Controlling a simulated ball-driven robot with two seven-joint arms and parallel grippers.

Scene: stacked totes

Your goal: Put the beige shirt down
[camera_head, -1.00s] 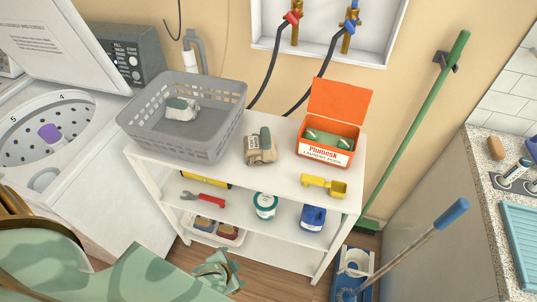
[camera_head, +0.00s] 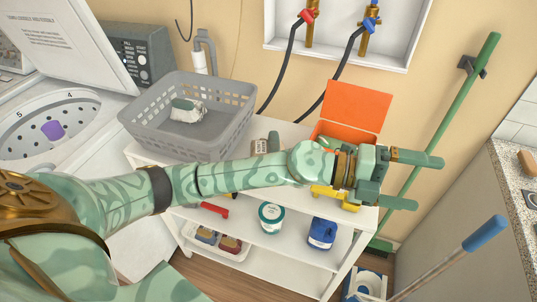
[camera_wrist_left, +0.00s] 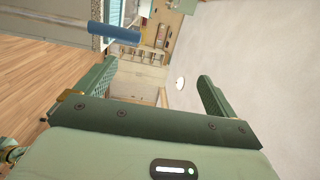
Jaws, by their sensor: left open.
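A beige bundle (camera_head: 259,147), which looks like the beige shirt, sits on the top of the white shelf unit (camera_head: 300,132), right of the grey basket. My left arm crosses in front and hides its lower part. My left gripper (camera_head: 425,182) is open and empty, past the shelf's right end and well right of the bundle. In the left wrist view its two fingers (camera_wrist_left: 152,92) stand wide apart with nothing between them. My right gripper is not in view.
An orange box (camera_head: 352,107) stands open at the shelf's right, partly behind my arm. A green pole (camera_head: 462,120) and a blue-ended handle (camera_head: 484,233) stand to the right.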

